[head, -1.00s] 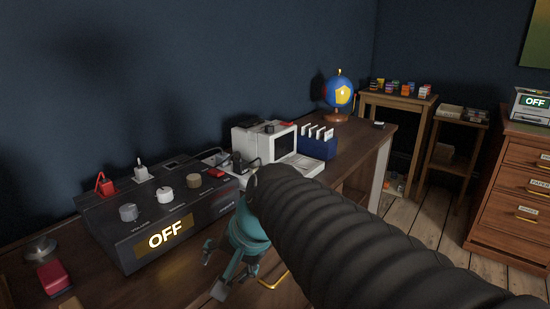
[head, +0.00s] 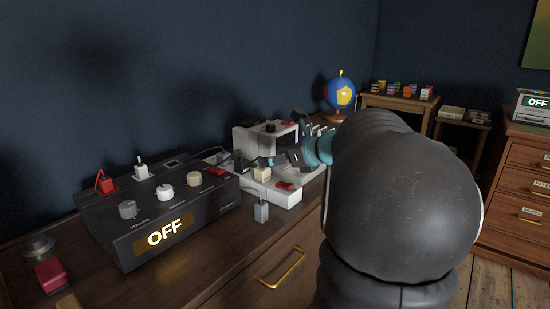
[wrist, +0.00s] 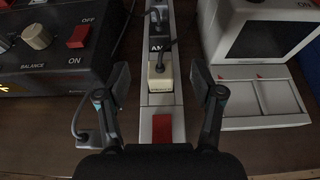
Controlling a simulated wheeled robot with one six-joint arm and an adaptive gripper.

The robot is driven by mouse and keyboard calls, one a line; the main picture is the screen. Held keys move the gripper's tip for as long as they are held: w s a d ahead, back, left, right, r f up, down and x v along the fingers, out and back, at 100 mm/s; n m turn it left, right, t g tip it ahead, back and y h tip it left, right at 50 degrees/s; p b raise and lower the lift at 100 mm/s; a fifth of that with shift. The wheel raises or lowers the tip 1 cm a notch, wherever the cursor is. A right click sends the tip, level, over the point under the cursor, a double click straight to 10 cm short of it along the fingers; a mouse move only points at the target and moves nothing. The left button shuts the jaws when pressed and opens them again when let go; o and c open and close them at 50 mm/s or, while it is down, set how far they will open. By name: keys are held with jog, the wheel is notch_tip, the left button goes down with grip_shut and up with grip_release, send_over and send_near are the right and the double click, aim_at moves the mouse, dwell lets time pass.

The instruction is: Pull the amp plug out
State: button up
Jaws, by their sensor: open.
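The beige amp plug (wrist: 160,76) sits in the white power strip (wrist: 160,102), beside a label reading "AM", partly covered by the dark cable rising from it. The plug also shows in the head view (head: 262,174), on the strip (head: 284,196). My gripper (wrist: 161,80) is open, with one finger on each side of the strip and the plug between them in the wrist view. I cannot tell whether the fingers touch the plug. In the head view, my gripper (head: 276,159) is beside the plug, partly hidden by my arm.
The strip's red switch (wrist: 162,128) is in front of the plug. A black amplifier (head: 165,215) showing OFF stands left, a white computer (wrist: 262,60) right. Another plug (wrist: 158,14) is farther along the strip.

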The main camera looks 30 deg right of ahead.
aim_at(245, 161)
jog(key=x, duration=1.1)
jog(key=shift+w+a+f, duration=0.1)
jog(key=shift+w+f, duration=0.05)
jog(key=c, duration=1.3)
